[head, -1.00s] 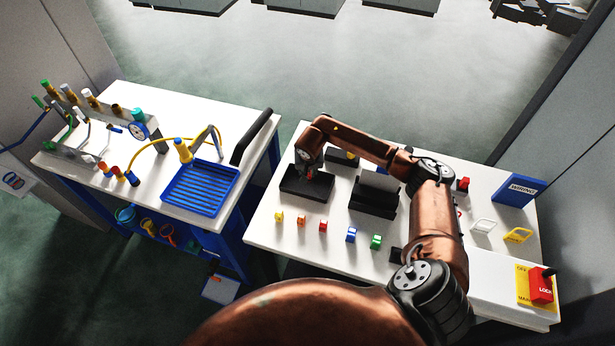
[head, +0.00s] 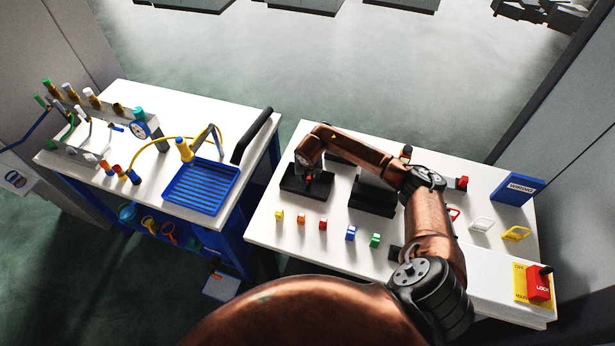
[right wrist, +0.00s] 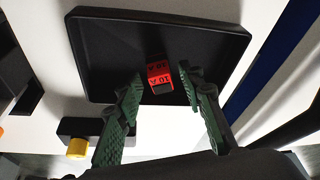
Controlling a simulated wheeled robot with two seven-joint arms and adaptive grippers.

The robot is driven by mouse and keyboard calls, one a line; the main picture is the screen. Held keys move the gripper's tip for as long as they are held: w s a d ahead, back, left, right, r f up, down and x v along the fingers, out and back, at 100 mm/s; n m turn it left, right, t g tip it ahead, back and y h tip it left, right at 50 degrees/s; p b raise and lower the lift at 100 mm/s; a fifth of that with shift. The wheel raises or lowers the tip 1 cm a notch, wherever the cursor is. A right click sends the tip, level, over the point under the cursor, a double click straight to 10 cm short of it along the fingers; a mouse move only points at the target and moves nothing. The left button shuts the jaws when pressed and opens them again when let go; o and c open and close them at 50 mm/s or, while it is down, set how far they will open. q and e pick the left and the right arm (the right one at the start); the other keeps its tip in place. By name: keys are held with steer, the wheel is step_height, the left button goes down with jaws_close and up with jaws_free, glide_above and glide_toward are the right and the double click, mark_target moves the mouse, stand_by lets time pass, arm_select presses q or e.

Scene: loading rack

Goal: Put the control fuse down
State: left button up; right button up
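The control fuse is a small red block with dark markings (right wrist: 159,74). In the right wrist view it is at the black tray (right wrist: 100,55), between my right gripper's fingers (right wrist: 160,78). The green-padded fingers are spread, with a visible gap on each side of the fuse. In the head view my right gripper (head: 308,174) is over the black tray (head: 293,188) at the bench's far left, and the fuse is mostly hidden there. My left gripper is out of view.
A black block (head: 372,198) stands right of the tray. Several small coloured pieces line the front, including a yellow one (head: 279,216) and a blue one (head: 351,233). A red lock switch (head: 538,284) is at the right. Another bench holds a blue tray (head: 176,201).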

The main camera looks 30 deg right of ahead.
steer(key=shift+r, duration=0.1)
steer(key=shift+r, duration=0.25)
steer(key=b+v, duration=0.2)
steer(key=v, duration=0.9)
steer(key=shift+s+r, duration=0.25)
steer(key=shift+r, duration=0.05)
steer(key=shift+f, duration=0.1)
stand_by(0.6)
